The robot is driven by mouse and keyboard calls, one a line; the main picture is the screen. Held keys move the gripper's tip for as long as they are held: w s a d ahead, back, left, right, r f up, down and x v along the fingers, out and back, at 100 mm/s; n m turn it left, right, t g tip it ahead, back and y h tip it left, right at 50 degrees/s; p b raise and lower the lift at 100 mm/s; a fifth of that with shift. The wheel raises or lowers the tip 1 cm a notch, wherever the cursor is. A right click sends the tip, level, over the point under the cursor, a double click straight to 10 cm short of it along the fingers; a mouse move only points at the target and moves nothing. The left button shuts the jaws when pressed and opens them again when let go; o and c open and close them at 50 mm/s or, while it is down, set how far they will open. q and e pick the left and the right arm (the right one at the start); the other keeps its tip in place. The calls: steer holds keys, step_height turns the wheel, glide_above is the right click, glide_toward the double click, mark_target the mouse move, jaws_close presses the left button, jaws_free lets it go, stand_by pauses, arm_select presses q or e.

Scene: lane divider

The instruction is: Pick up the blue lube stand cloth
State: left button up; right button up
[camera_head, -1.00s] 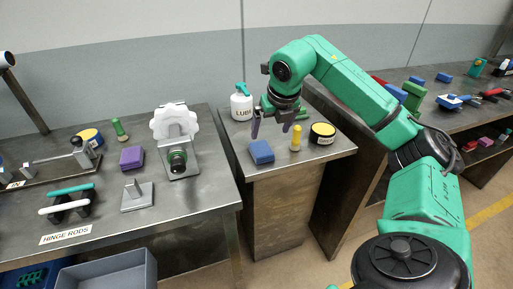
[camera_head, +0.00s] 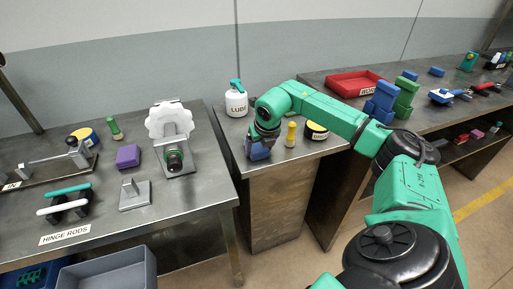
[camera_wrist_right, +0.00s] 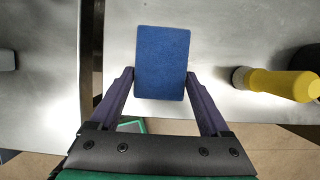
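The blue lube stand cloth (camera_head: 260,152) is a small flat block on the metal lube stand (camera_head: 283,166), partly hidden by my right gripper in the head view. My right gripper (camera_head: 259,155) is down over it. In the right wrist view, the cloth (camera_wrist_right: 162,58) lies between the fingertips of the gripper (camera_wrist_right: 161,74), one finger along each side and its far part beyond the tips. The fingers look open; whether they touch the cloth's sides I cannot tell. My left gripper is not in view.
A yellow-topped bottle (camera_head: 291,134) stands close to the right of the cloth, with a black and yellow tin (camera_head: 316,131) beyond it. The white LUBE bottle (camera_head: 236,103) stands behind. A table with hinge rods (camera_head: 66,190) is at the left.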

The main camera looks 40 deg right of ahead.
mark_target(259, 149)
steer(key=shift+c, duration=0.7)
steer(key=shift+r, duration=0.5)
step_height(259, 149, up, 19)
steer(key=p, duration=0.1)
steer(key=o, duration=0.7)
steer(key=c, duration=0.5)
steer(key=shift+c, duration=0.2)
